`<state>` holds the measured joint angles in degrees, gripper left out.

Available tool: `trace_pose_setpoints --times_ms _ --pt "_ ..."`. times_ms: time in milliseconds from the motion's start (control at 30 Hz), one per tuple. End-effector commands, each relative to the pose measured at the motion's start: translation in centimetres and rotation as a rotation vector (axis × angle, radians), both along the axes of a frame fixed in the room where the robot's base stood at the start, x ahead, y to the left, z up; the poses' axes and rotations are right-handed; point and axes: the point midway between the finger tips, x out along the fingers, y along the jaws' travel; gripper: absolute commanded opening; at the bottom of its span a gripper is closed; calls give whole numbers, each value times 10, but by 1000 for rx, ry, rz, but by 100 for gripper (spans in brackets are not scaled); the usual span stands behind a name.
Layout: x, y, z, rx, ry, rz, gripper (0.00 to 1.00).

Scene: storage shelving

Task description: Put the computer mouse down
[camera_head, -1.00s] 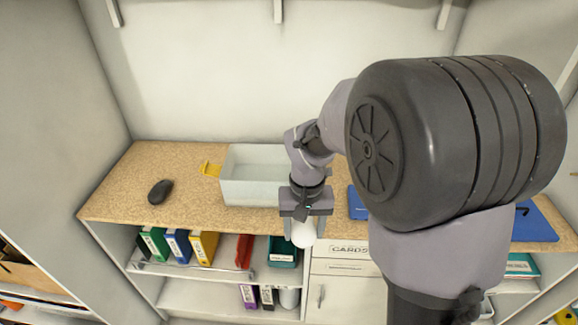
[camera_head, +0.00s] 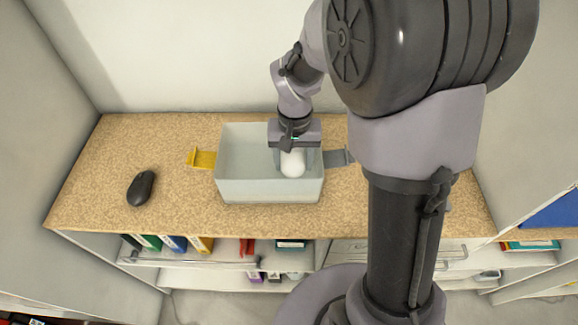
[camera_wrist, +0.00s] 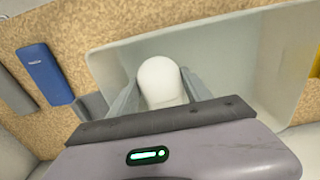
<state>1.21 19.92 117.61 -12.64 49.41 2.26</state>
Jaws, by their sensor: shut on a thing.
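My gripper (camera_head: 294,146) is shut on a white, rounded computer mouse (camera_head: 292,163). The mouse also shows between the fingers in the wrist view (camera_wrist: 160,80). The gripper and the mouse are over the open pale grey bin (camera_head: 270,190), toward its right side. I cannot tell whether the mouse touches the bin's floor. A black computer mouse (camera_head: 141,187) lies on the speckled counter at the left, apart from the bin.
A yellow object (camera_head: 204,159) lies left of the bin, and a grey one (camera_head: 337,158) lies to its right. The wrist view shows a blue object (camera_wrist: 45,75) beyond that side. The counter (camera_head: 100,165) is clear around the black mouse. Binders (camera_head: 172,243) stand on the shelf below.

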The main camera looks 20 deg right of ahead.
Motion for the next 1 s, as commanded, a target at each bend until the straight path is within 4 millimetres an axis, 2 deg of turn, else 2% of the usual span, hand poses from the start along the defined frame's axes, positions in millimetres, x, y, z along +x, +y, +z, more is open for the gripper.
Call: trace_pose_setpoints --times_ms 33,100,467,500,600,867,1000 --pt "-1 0 -14 1 2 0 14" --pt "0 0 -22 1 2 0 14" --pt "0 0 -25 1 0 0 14" --pt "0 0 -26 1 0 0 59" --pt "0 0 -25 1 0 0 78" --pt "0 0 -25 1 0 0 79" --pt "1 0 -9 0 -2 0 79"
